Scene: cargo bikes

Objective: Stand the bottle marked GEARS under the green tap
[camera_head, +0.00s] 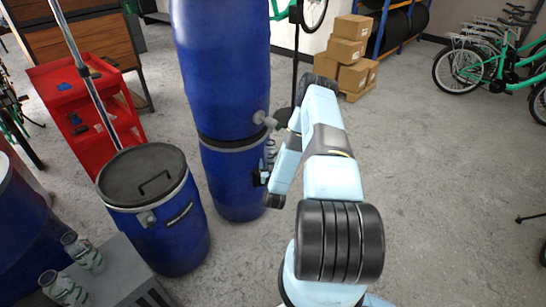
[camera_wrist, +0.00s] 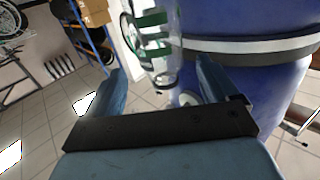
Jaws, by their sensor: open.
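A clear bottle with green bands (camera_wrist: 152,38) shows at the top middle of the wrist view, between or just beyond the fingertips. Its marking cannot be read. In the head view a small part of this bottle (camera_head: 270,150) shows between the tall blue barrel and my arm. My gripper (camera_head: 262,179) is beside that barrel, mostly hidden by my arm; in the wrist view my gripper (camera_wrist: 160,72) is open, its fingers apart. A pale tap-like fitting (camera_head: 264,118) sticks out of the barrel above the bottle. No green on it can be made out.
The stacked blue barrels (camera_head: 225,75) stand close to my gripper. A shorter lidded blue barrel (camera_head: 158,225) is to their left. Two clear bottles (camera_head: 82,252) stand on a grey box (camera_head: 125,272) at lower left.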

